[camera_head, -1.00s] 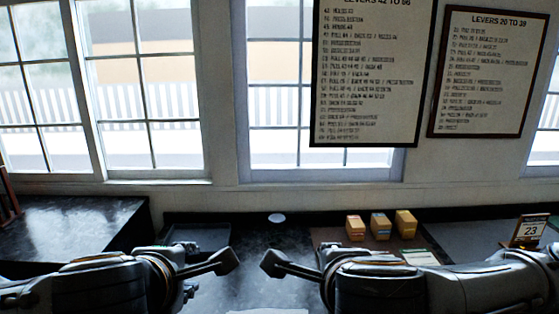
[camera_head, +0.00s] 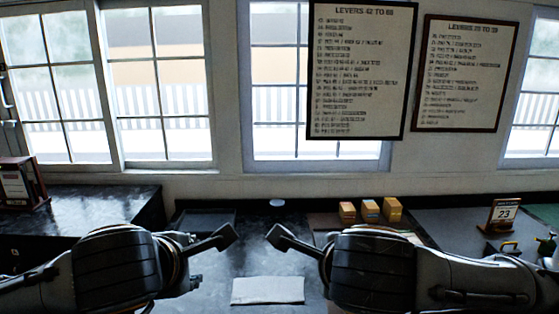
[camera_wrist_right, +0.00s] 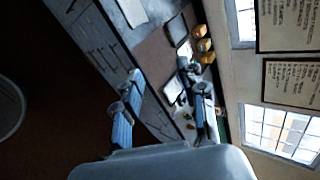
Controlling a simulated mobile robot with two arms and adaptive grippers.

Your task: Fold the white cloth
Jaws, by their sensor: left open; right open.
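The white cloth (camera_head: 268,291) lies flat on the dark desk, low in the middle of the head view. It looks like a pale rectangle. A pale patch at the top of the right wrist view (camera_wrist_right: 132,12) looks like the cloth. My left gripper (camera_head: 210,258) is open and empty, above and left of the cloth in the picture. My right gripper (camera_head: 290,245) is open and empty, above and right of it. Its two spread fingers show in the right wrist view (camera_wrist_right: 162,102). Both look apart from the cloth.
Several small yellow-brown boxes (camera_head: 369,211) stand at the back of the desk. A small round white item (camera_head: 277,203) lies at the back edge. A calendar block (camera_head: 503,215) stands at the right. A brown rack (camera_head: 22,184) stands on the left cabinet. The desk around the cloth looks clear.

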